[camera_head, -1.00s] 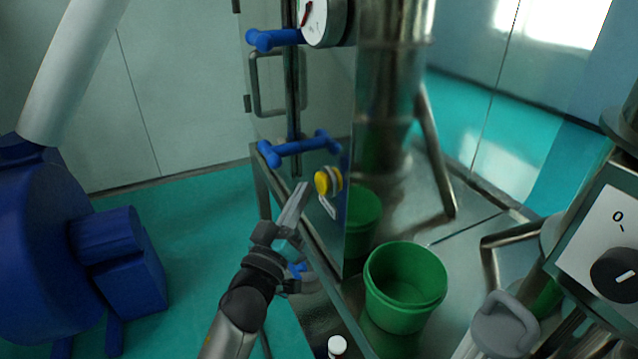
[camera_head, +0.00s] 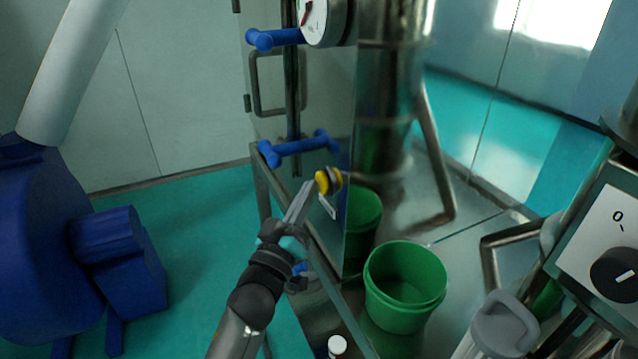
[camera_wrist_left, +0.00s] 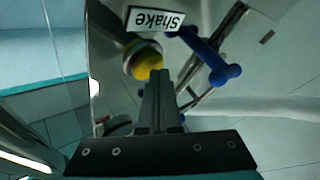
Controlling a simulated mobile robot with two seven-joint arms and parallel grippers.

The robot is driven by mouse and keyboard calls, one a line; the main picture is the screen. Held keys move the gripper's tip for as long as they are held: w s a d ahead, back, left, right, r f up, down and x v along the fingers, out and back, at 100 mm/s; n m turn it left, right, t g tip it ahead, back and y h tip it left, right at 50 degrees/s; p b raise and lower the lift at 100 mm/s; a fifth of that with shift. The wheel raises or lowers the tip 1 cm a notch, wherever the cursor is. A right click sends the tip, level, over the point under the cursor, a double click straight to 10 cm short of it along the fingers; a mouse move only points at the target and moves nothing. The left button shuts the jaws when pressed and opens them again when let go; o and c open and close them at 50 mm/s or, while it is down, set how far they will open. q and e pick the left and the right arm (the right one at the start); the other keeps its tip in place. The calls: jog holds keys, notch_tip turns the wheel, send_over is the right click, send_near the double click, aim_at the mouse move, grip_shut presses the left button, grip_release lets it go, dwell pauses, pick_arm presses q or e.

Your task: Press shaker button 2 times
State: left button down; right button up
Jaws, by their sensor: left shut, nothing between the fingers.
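The shaker button (camera_head: 322,182) is a yellow round knob on the front of the steel cabinet. It also shows in the left wrist view (camera_wrist_left: 146,64), close to a white label reading "Shake" (camera_wrist_left: 156,20). My left gripper (camera_head: 306,188) is shut and empty, with its fingertips close beside the button on its left. In the left wrist view the shut fingers (camera_wrist_left: 158,78) point at the button's lower edge. I cannot tell whether they touch it. My right gripper is not in view.
Blue handles (camera_head: 298,148) sit on the cabinet just above the button. A green bucket (camera_head: 404,312) stands on the steel table to the right. A control box with a black dial (camera_head: 616,274) is at the far right. A large blue machine (camera_head: 45,245) stands at the left.

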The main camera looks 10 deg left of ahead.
pick_arm(q)
jog(key=shift+w+d, duration=0.3)
jog(key=shift+d, duration=0.3)
dwell(0.7)
jog(key=shift+a, duration=0.1)
jog(key=shift+s+a+p, duration=0.4)
jog(key=shift+s+a, duration=0.25)
jog(key=shift+a, duration=0.3)
jog(key=s+a, duration=0.1)
jog(key=s+a+p, duration=0.1)
jog(key=a, duration=0.2)
jog(key=shift+s+a+p, duration=0.1)
jog(key=shift+s+p, duration=0.3)
